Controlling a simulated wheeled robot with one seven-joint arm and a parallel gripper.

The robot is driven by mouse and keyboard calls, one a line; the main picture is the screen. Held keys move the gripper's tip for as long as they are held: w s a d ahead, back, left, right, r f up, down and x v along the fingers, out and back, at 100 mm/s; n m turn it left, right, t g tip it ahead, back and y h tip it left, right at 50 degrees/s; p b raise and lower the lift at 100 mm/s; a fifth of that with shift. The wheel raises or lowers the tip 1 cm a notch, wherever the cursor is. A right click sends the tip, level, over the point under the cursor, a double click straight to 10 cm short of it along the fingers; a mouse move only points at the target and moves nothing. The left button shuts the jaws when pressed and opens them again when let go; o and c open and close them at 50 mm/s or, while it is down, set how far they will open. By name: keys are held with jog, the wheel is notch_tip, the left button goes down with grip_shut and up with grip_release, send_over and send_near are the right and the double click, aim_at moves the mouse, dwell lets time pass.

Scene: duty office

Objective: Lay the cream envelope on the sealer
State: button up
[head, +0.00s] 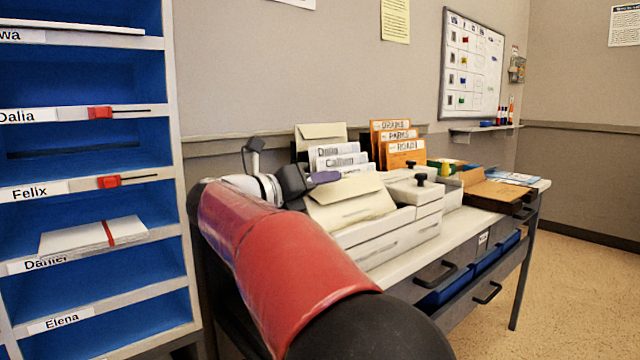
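A cream envelope (352,206) lies tilted over the left end of a long white unit on the desk. This low white unit (392,240), with black knobs at its right part, may be the sealer; I cannot tell for sure. My gripper (324,178) is at the envelope's upper left edge, its dark purplish fingertip overlapping the envelope in the picture. I cannot tell whether it grips the envelope or whether its fingers are apart. Another cream envelope (320,132) stands upright in the rack behind.
Name-tabbed white files (338,152) and orange folders (392,138) stand behind the white unit. A brown tray (497,192) is at the desk's right. Blue pigeonholes (85,75) with labelled shelves rise at left. Open floor (580,290) lies at right.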

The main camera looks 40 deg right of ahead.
jog(key=shift+a, duration=0.1)
jog(key=a, duration=0.7)
jog(key=shift+s+a, duration=0.3)
dwell(0.3)
